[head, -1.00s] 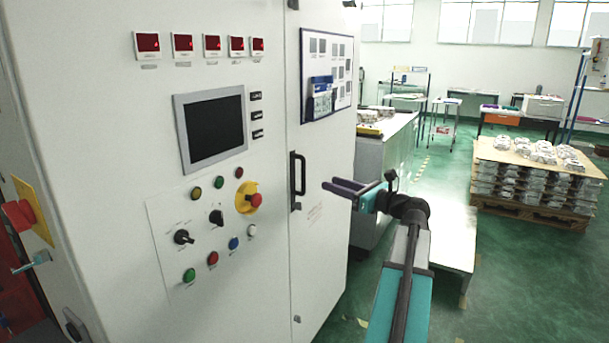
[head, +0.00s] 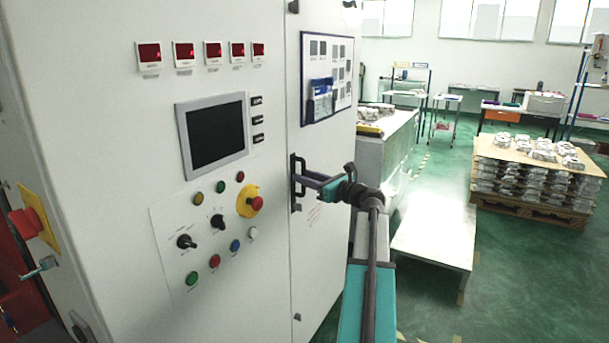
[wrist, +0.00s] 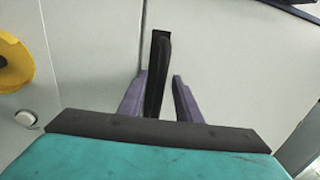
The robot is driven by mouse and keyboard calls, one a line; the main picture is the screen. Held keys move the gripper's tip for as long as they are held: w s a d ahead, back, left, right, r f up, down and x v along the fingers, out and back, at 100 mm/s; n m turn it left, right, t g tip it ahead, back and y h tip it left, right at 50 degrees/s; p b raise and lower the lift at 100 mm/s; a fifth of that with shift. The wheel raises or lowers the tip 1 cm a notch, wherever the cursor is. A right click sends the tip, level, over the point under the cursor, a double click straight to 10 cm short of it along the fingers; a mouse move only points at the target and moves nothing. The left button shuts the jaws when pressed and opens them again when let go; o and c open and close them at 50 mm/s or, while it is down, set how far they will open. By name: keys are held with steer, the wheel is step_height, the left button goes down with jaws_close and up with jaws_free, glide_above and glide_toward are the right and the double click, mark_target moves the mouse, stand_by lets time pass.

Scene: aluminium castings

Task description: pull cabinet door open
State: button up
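The cabinet door (head: 322,245) is the pale right-hand panel of the big white cabinet and looks shut, flush with the control panel side. Its black vertical bar handle (head: 293,163) sits near the door's left edge. My gripper (head: 297,183) is at the handle's middle, partly hiding it. In the wrist view the handle (wrist: 157,68) stands between my two purple fingers, one on each side. A gap shows between the handle and the right finger; the left finger is close to the handle, and I cannot tell whether it touches. The gripper is open.
Left of the door is a control panel with a screen (head: 215,135), knobs and a yellow-and-red emergency button (head: 250,200). A notice board (head: 326,75) hangs on the door. A low white table (head: 435,235) stands to the right. A pallet of castings (head: 530,180) is farther off.

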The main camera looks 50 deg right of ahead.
steer(key=shift+w, duration=0.55)
jaws_close()
steer(key=shift+s, duration=0.15)
